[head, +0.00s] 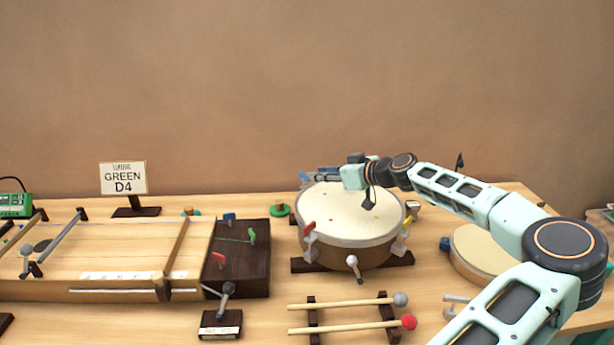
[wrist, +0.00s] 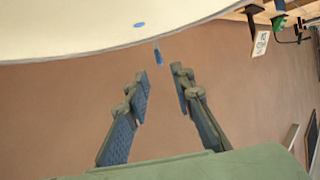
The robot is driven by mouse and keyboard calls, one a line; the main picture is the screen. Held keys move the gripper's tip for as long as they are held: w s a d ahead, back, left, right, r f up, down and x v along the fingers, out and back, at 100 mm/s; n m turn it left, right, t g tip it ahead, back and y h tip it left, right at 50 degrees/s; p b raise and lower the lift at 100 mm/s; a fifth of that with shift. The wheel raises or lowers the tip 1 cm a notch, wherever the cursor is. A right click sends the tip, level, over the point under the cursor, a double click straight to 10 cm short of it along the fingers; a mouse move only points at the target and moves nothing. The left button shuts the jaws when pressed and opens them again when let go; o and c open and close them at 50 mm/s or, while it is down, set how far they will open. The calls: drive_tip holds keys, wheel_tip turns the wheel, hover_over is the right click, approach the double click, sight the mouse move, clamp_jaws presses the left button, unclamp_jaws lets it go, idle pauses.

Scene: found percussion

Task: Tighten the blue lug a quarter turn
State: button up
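The round drum (head: 343,252) has a pale skin and several coloured lugs at its rim. In the wrist view its pale skin (wrist: 80,30) fills the top, with a blue dot on it. The small blue lug (wrist: 158,57) shows at the drum's rim, just beyond my fingertips and in line with the gap between them. My gripper (wrist: 160,72) is open, with nothing between its fingers. In the head view my gripper (head: 318,178) is at the drum's far left edge, where fingers and lug are hard to tell apart.
A red lug (head: 309,226) and a pale lug (head: 353,262) stick out on the drum's near side. Two mallets (head: 345,304) lie in front. A stringed wooden board (head: 110,250) and a "GREEN D4" sign (head: 123,177) are at left. A second drum (head: 478,250) is at right.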

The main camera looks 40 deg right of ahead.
sight(305, 175)
drive_tip(key=x, duration=0.6)
drive_tip(key=shift+f, duration=0.1)
clamp_jaws()
